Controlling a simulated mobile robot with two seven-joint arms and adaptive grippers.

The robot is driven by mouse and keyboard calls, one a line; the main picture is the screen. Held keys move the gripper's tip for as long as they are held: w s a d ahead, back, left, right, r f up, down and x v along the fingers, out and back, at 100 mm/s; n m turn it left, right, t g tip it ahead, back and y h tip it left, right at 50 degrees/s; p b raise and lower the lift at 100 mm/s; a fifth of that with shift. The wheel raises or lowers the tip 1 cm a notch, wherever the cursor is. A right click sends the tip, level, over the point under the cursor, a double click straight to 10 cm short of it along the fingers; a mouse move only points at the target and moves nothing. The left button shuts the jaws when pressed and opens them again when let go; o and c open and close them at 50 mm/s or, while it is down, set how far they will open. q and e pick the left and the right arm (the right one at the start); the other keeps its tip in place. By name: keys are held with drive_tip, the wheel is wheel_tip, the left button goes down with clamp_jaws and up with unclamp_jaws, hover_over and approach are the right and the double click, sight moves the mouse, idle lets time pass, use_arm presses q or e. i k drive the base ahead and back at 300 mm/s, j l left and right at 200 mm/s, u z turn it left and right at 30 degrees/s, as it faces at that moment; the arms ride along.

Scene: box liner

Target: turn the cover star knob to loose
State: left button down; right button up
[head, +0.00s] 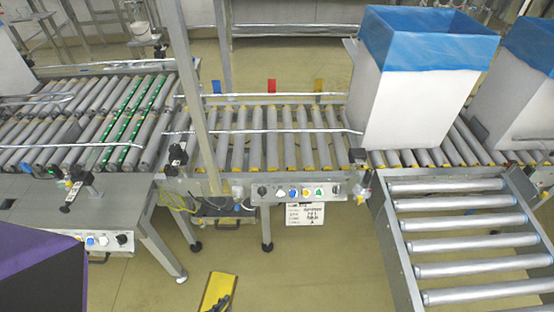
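I cannot tell for sure which part is the cover star knob. Small black knobs show on the conveyor frame: one at the left end of the middle section (175,154), one at its right end (357,156), and one on the left machine's bracket (67,208). They are too small to read a loose or tight position. Neither gripper can be made out. A dark purple shape fills the lower left corner, very close to the camera, and hides part of the left machine.
A white box with a blue liner (416,95) stands on the rollers at right, with another lined box (521,95) beside it. A control panel (300,191) faces forward. A roller ramp (459,246) juts out at lower right. A yellow object (216,291) is at bottom centre. Floor (320,270) is clear between.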

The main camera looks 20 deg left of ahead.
sight(175, 148)
drive_tip(key=u, duration=1.35)
drive_tip(key=l+z, duration=0.5)
drive_tip(key=z, duration=0.15)
drive_tip(key=i, duration=0.05)
